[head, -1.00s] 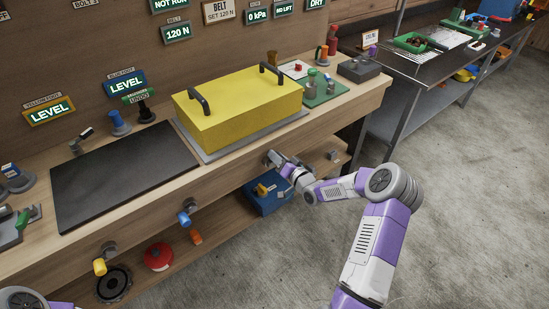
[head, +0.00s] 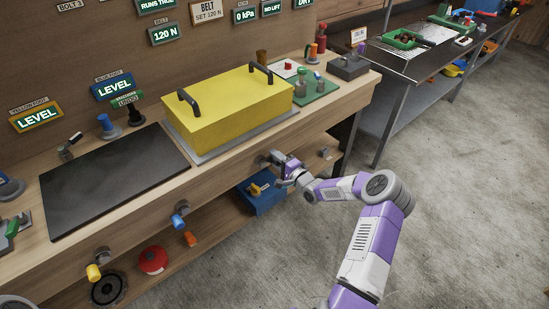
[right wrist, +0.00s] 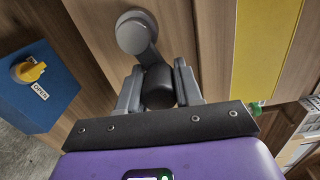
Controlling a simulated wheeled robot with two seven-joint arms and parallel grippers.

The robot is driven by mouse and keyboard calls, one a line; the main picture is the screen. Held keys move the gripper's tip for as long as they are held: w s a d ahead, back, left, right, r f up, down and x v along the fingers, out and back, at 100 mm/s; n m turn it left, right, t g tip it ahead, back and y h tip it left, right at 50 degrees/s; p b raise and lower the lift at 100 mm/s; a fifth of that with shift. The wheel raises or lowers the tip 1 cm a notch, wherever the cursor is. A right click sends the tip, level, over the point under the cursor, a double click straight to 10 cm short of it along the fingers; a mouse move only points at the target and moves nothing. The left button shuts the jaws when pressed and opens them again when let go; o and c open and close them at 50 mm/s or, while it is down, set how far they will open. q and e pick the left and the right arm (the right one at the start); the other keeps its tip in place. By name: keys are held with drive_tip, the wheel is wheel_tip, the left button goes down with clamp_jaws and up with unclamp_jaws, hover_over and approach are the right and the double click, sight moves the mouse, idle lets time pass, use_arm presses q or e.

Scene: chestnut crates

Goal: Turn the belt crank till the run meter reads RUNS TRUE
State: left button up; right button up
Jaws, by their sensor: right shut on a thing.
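The run meter (head: 155,4) at the top edge of the head view reads RUNS TRUE, its top partly cut off. The belt crank (right wrist: 137,32) has a grey round hub on the bench's wooden front, a short grey arm and a black handle (right wrist: 157,85). My right gripper (right wrist: 158,92) is shut on that handle, one finger on each side. In the head view, my right gripper (head: 280,163) is at the bench front below the yellow cover (head: 228,105), and hides much of the crank. My left gripper is not in view.
Blue-handled (head: 180,214) and yellow-handled (head: 94,271) knobs stick out of the bench front left of the crank. A blue box (head: 262,200) sits on the shelf beneath my right gripper. A black plate (head: 115,180) lies on the bench top. The floor at right is clear.

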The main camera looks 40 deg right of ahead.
drive_tip(key=shift+a+f+m, duration=0.15)
drive_tip(key=shift+f+m, duration=0.25)
drive_tip(key=shift+m, duration=0.6)
drive_tip(key=shift+w, duration=0.1)
drive_tip(key=shift+r, duration=0.15)
drive_tip(key=o, duration=1)
drive_tip(key=s, duration=0.2)
drive_tip(key=s+p, duration=0.1)
drive_tip(key=s, duration=0.2)
drive_tip(key=s+d, duration=0.1)
drive_tip(key=s, duration=0.1)
drive_tip(key=shift+s+p, duration=0.3)
drive_tip(key=shift+p, duration=0.1)
